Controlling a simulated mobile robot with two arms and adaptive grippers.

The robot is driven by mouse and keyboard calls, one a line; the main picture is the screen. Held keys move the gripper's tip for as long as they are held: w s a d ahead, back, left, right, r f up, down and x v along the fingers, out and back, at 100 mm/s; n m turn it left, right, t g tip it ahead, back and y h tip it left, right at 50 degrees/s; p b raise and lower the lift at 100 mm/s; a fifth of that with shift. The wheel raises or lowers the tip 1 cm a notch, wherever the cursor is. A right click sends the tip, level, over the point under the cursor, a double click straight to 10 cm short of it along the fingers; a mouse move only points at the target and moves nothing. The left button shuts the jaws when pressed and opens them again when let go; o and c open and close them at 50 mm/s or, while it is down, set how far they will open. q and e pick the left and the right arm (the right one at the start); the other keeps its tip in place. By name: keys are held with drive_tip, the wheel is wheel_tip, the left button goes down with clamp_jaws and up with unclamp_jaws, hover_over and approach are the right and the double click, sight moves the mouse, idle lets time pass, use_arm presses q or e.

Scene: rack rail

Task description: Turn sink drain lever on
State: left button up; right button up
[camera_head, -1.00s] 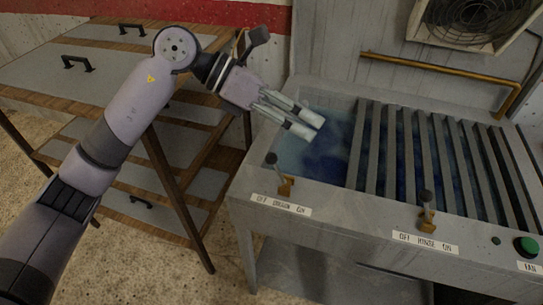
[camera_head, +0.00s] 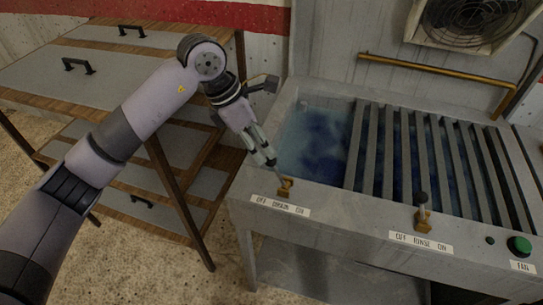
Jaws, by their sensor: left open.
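The sink drain lever (camera_head: 286,187) stands on the sink's front rim above a label reading "OFF DRAIN ON" (camera_head: 280,206). Its brass base shows; its stem leans left, and its dark knob is at or behind my fingertips. My left gripper (camera_head: 266,158) points down at the upper end of this lever from the upper left. Its fingers are seen nearly edge-on and are open. I cannot tell whether they touch the knob. My right gripper is out of view.
The grey sink (camera_head: 340,197) holds blue water under a slatted rack (camera_head: 400,150). A similar rinse lever (camera_head: 423,212) and a green fan button (camera_head: 519,246) are farther right on the rim. A wooden drawer cabinet (camera_head: 110,65) stands left, and a fan (camera_head: 475,20) hangs above.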

sight(272, 161)
use_arm(q)
drive_tip(key=p+x, duration=0.1)
drive_tip(key=x, duration=0.6)
drive_tip(key=shift+c, duration=0.5)
clamp_jaws()
idle(0.3)
